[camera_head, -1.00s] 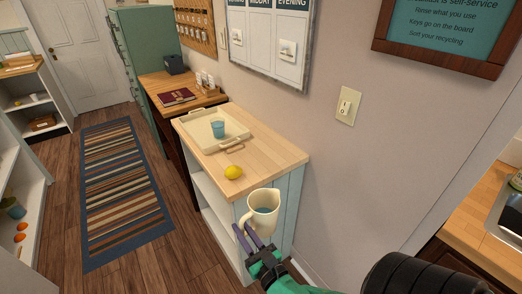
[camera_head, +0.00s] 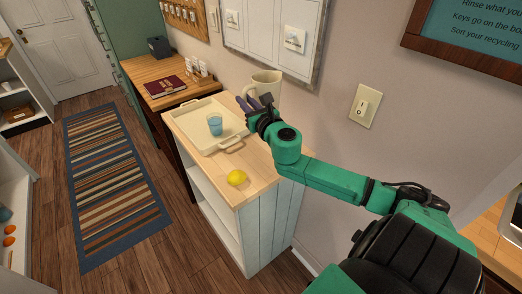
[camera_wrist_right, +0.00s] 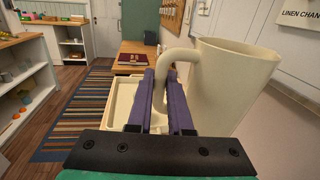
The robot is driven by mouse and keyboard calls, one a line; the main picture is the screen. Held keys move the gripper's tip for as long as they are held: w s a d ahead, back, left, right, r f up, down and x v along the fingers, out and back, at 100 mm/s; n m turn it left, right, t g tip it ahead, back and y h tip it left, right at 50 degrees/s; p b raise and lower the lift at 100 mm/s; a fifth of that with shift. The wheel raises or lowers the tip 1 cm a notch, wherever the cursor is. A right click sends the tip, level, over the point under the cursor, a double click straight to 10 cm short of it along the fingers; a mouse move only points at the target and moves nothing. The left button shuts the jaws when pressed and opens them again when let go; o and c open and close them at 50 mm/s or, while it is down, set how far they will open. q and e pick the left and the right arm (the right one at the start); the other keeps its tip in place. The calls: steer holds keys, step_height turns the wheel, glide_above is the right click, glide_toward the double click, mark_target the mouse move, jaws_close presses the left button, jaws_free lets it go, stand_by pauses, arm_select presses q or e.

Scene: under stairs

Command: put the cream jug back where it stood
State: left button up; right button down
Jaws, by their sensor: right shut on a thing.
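The cream jug (camera_head: 268,84) is in front of the wall, near the back of the light wooden shelf top (camera_head: 207,170). My right gripper (camera_head: 255,103) is shut on its handle. In the right wrist view the jug (camera_wrist_right: 232,88) fills the right side, and its handle (camera_wrist_right: 173,58) runs between the purple fingers (camera_wrist_right: 161,92). The jug looks roughly upright. Its base is hidden behind my gripper and arm in the head view, so I cannot tell whether it touches the surface. My left gripper is not in view.
A cream tray (camera_head: 183,131) with a blue cup (camera_head: 215,125) lies on the shelf top, left of my gripper. A lemon (camera_head: 236,177) lies near the front edge. Beyond stands a desk (camera_head: 150,92) with a dark red book (camera_head: 165,86). The shelf top around the lemon is clear.

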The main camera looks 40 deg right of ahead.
step_height(320, 180, down, 20)
steer(key=b, duration=1)
steer(key=shift+s+r+b, duration=0.1)
steer(key=shift+s+b, duration=0.05)
steer(key=shift+b, duration=0.2)
steer(key=shift+r, duration=0.1)
steer(key=c, duration=1.2)
jaws_free()
steer(key=shift+f, duration=0.25)
steer(key=o, duration=0.4)
steer(key=shift+c, duration=0.2)
